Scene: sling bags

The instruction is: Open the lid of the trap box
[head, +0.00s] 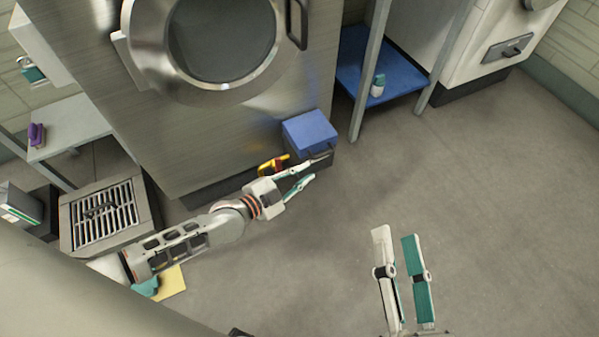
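My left gripper (312,170) is at the front of the box, close to the handle. Its two fingers are apart, with nothing visible between them. I cannot tell whether the upper finger touches the handle. My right gripper (396,236) is open and empty over bare floor at lower right.
A yellow and red item (273,165) lies just left of the box. The steel machine (160,130) stands behind it. A floor grate (104,213) is at left, and a blue shelf (372,78) with a small bottle (378,86) is at right. The floor (480,190) at right is clear.

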